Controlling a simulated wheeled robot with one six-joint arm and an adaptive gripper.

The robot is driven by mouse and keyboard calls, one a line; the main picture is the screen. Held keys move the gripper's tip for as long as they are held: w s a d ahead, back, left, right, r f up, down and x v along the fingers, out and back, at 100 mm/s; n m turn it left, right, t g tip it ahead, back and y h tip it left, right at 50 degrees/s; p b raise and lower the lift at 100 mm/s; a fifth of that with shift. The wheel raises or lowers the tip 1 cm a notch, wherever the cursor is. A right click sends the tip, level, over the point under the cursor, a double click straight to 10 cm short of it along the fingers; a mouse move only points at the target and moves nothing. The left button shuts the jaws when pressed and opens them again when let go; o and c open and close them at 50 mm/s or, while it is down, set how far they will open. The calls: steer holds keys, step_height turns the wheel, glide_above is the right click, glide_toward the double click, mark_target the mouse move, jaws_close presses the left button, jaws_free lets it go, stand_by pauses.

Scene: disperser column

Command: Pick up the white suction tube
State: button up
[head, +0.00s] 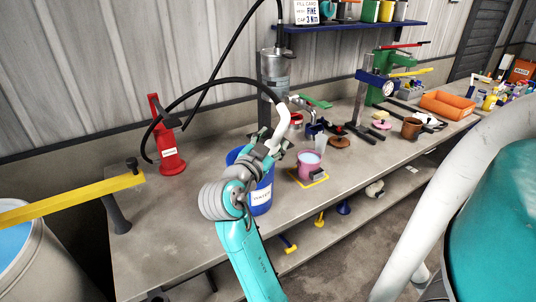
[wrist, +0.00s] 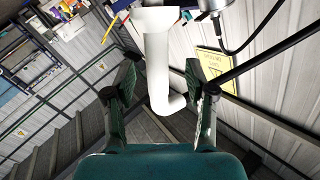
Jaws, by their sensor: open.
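The white suction tube (head: 283,118) is a bent pipe in the head view, joined to a black hose that arches over the bench. In the wrist view the white tube (wrist: 159,62) hangs from the top of the picture, with its bent lower end between the two fingers. My gripper (head: 268,143) is open and stands just below and beside the tube in the head view. In the wrist view my gripper (wrist: 165,85) has one finger on each side of the tube, with gaps between. I cannot tell how far beyond the fingertips the tube lies.
A blue bucket (head: 262,197) stands partly behind my arm on the workbench (head: 190,215). A pink cup (head: 309,165) sits on a yellow-edged square at right. A grey cylinder (head: 274,76) is behind the tube.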

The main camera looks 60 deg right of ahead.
mark_target(277, 137)
steer(key=d, duration=0.4)
steer(key=shift+s, duration=0.15)
jaws_close()
